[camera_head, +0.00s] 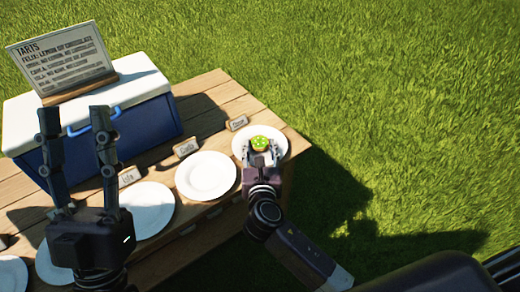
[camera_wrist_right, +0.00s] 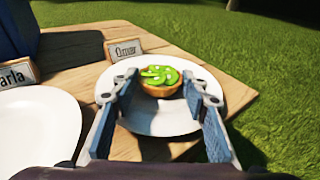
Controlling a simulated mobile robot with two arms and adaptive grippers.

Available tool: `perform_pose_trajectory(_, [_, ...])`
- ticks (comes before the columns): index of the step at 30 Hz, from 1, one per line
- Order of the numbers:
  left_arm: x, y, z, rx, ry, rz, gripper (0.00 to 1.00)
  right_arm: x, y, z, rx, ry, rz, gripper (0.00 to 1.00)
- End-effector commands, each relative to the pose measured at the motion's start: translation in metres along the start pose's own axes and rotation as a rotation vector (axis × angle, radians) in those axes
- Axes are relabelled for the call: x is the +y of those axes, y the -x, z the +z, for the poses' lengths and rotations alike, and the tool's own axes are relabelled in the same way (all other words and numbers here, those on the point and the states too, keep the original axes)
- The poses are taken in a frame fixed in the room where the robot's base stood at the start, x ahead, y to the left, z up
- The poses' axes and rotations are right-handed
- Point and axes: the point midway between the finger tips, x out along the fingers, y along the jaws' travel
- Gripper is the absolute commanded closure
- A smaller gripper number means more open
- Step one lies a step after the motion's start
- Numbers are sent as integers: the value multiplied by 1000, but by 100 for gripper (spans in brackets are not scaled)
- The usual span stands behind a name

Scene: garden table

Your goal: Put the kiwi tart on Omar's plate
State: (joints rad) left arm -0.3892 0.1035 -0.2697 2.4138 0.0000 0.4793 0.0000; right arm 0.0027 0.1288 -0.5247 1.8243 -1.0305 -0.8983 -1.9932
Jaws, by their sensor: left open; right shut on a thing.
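The kiwi tart (camera_head: 260,143), a small brown shell with a green top, is between the fingers of my right gripper (camera_head: 262,155), which is shut on it. The tart also shows in the right wrist view (camera_wrist_right: 160,80). It is over Omar's plate (camera_head: 279,149), a white plate at the table's right end beside a card (camera_wrist_right: 125,50) reading "Omar". I cannot tell whether the tart touches the plate. My left gripper (camera_head: 75,122) is open and empty, in front of the cooler in the head view.
A blue and white cooler (camera_head: 150,115) stands at the back left, bearing a "TARTS" sign (camera_head: 63,62). Grass lies beyond the wooden table (camera_head: 215,95).

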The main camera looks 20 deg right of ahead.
Motion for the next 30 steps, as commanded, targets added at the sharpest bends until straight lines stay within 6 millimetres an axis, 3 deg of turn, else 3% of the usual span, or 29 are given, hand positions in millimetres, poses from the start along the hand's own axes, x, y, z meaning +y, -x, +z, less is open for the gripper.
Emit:
perform_pose_trajectory(12, [0, 0, -3, 14, 1, 0, 59, 0, 0, -3, 0, 0, 0, 83])
perform_pose_trajectory(13, [0, 0, -4, 15, 1, 0, 59, 0, 0, -3, 0, -1, 0, 56])
perform_pose_trajectory(15, [0, 0, -3, 15, 1, 0, 59, 0, 0, -3, 0, -1, 0, 51])
perform_pose_trajectory(26, [0, -1, -3, 10, 1, 1, 59, 0, 2, 0, 1, 0, 0, 51])
perform_pose_trajectory(30, [-2, -2, 18, -84, -5, -3, 59, 0, 13, 0, 2, -1, 1, 51])
